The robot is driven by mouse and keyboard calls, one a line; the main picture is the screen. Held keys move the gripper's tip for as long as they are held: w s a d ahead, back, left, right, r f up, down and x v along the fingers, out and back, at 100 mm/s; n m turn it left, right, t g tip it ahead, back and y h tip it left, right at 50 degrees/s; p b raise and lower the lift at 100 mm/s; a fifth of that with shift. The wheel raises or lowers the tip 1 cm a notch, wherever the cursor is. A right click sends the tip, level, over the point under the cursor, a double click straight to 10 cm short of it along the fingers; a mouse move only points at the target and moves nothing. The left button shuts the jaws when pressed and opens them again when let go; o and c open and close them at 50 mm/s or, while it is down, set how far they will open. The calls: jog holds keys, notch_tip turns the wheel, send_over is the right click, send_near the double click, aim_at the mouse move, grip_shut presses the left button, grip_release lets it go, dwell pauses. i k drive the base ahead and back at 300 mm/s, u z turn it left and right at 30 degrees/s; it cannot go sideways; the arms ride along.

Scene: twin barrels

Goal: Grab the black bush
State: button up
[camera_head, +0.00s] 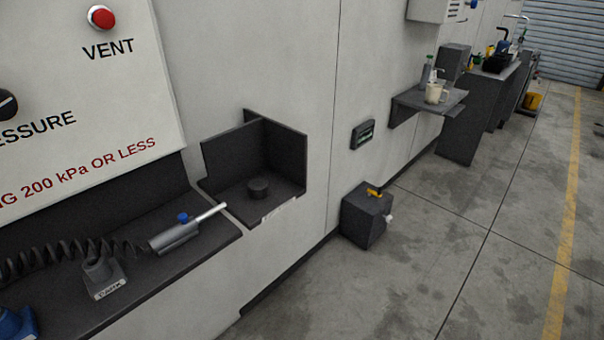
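A small black round piece (258,188), which looks like the black bush, stands on the floor of a dark open-fronted bracket shelf (284,205) on the wall. It is a short cylinder, and nothing touches it from above. The shelf has raised dark panels at its back and side and a small white label on its front edge. My gripper is not in view.
Left of the shelf, a dark ledge (205,250) holds a silver tool (177,236) with a blue button, a coiled hose (60,258) and a labelled grey holder (104,275). A dark box (366,220) stands on the floor. Open floor (420,270) lies to the right.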

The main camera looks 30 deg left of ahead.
aim_at(258, 187)
jog(key=u, duration=0.1)
jog(key=i, duration=0.6)
jog(key=u, duration=0.8)
jog(key=i, duration=0.35)
jog(key=u, duration=0.35)
